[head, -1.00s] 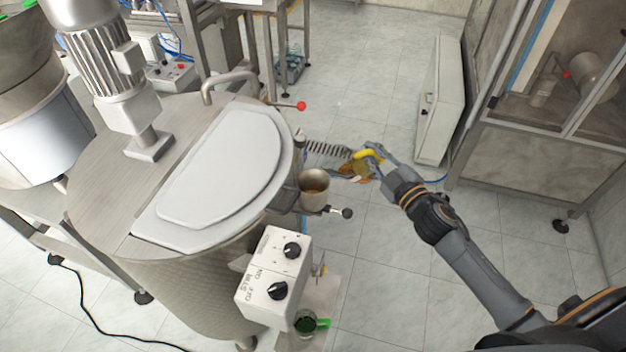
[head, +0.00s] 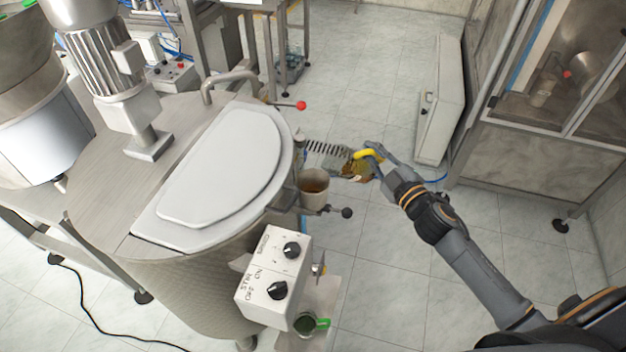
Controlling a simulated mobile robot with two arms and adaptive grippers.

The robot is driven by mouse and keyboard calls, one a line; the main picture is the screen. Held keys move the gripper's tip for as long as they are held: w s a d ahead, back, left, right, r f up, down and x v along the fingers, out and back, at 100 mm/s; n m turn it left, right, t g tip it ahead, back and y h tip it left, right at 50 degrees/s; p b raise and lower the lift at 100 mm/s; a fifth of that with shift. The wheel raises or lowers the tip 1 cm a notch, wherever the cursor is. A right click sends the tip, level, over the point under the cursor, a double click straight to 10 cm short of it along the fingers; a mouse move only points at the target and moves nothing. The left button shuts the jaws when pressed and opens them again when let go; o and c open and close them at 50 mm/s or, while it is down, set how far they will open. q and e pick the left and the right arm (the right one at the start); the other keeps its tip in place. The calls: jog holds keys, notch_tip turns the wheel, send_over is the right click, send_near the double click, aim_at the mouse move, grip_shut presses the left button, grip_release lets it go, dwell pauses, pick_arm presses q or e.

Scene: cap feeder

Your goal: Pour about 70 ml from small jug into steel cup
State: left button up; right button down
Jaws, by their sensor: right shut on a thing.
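The small jug (head: 358,169) is clear with a yellow handle and amber-brown liquid in it. My right gripper (head: 370,154) is shut on its handle. The jug looks tilted, and it is up and to the right of the steel cup in the picture, apart from it. The steel cup (head: 314,201) stands upright beside the big tank, with brownish liquid inside. I cannot make out a stream between jug and cup. My left gripper is not in view.
The big steel tank (head: 105,190) with a pale lid fills the left. A control box (head: 273,272) with black knobs is on its front. A black-knobbed lever (head: 346,212) is right of the cup.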

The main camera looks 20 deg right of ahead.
dwell(0.7)
jog(key=shift+w+d+f+m+b, duration=0.1)
jog(key=shift+d+f+m+b, duration=0.15)
jog(key=shift+f+m+b, duration=0.35)
jog(key=f, duration=0.1)
jog(key=d+f+m, duration=0.1)
jog(key=f+b, duration=0.1)
jog(key=shift+w+d+m, duration=0.3)
jog(key=shift+w+d, duration=0.05)
jog(key=shift+w, duration=0.05)
jog(key=shift+w+d+f+m+y+b, duration=0.2)
jog(key=shift+w+d+f+m, duration=0.15)
jog(key=shift+d+f+m, duration=0.45)
jog(key=shift+w+d+f+m+y+b, duration=0.1)
jog(key=shift+w+d+f+m+y, duration=0.15)
jog(key=shift+d+m, duration=0.65)
jog(key=shift+w+d+f+m+y+b, duration=0.15)
jog(key=shift+w+d+f+m, duration=0.4)
jog(key=shift+m, duration=0.65)
jog(key=shift+s+a, duration=0.1)
jog(key=shift+s, duration=0.1)
